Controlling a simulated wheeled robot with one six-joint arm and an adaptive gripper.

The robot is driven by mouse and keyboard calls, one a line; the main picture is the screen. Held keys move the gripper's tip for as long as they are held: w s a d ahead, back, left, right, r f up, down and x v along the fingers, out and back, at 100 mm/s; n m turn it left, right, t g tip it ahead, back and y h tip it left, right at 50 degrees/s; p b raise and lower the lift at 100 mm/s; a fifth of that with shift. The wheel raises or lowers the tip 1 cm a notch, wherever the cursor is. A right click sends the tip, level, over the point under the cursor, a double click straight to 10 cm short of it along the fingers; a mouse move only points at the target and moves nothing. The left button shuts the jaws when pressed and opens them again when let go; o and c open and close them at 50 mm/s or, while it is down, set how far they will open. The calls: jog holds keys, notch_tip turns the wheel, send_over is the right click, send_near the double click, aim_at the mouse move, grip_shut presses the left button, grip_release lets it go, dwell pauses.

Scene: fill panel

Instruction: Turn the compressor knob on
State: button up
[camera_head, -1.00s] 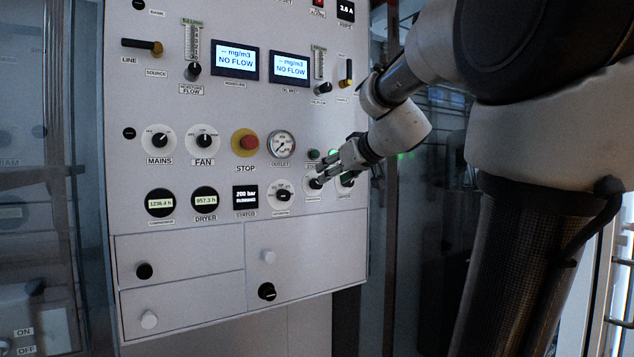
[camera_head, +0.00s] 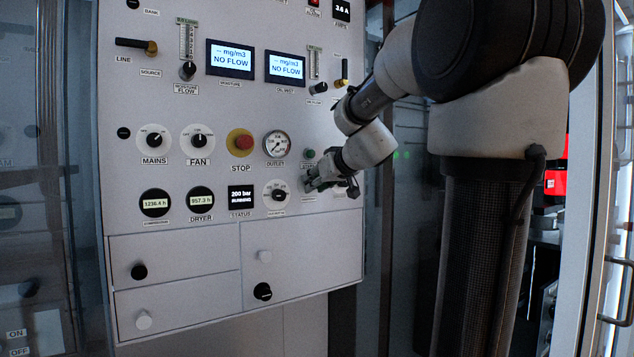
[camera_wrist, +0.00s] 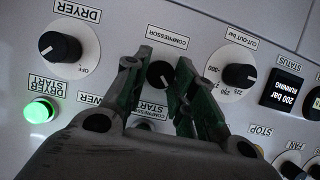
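The compressor knob (camera_wrist: 160,74) is a small black knob under the upside-down COMPRESSOR label in the wrist view. My gripper (camera_wrist: 160,82) has one finger on each side of it. The fingers look spread; I cannot tell whether either touches the knob. In the head view my gripper (camera_head: 318,183) is at the lower right of the panel and hides the knob. The status display (camera_head: 241,197) reads 200 bar RUNNING, and it also shows in the wrist view (camera_wrist: 287,92).
The cut-out bar knob (camera_wrist: 238,76) and the dryer knob (camera_wrist: 60,47) flank the compressor knob. A lit green dryer start button (camera_wrist: 41,109) is close by. The red stop button (camera_head: 243,143) is further left on the panel (camera_head: 215,115). Drawers lie below.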

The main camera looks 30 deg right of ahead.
jog(key=shift+c, duration=1.3)
jog(key=shift+d+f+m+t+y, duration=0.1)
jog(key=shift+m+t+y, duration=0.35)
jog(key=shift+m+y, duration=1.3)
jog(key=shift+d+f+m+t+y, duration=0.1)
jog(key=shift+m+t+y, duration=0.5)
jog(key=shift+m, duration=2.1)
jog(key=shift+d+m+t+y, duration=0.1)
jog(key=shift+m+t+y, duration=0.25)
jog(key=shift+m+y, duration=1.4)
jog(key=shift+r+m+h, duration=0.1)
jog(key=shift+m+h, duration=0.4)
jog(key=shift+m, duration=0.1)
jog(key=o, duration=1)
jog(key=shift+a, duration=0.15)
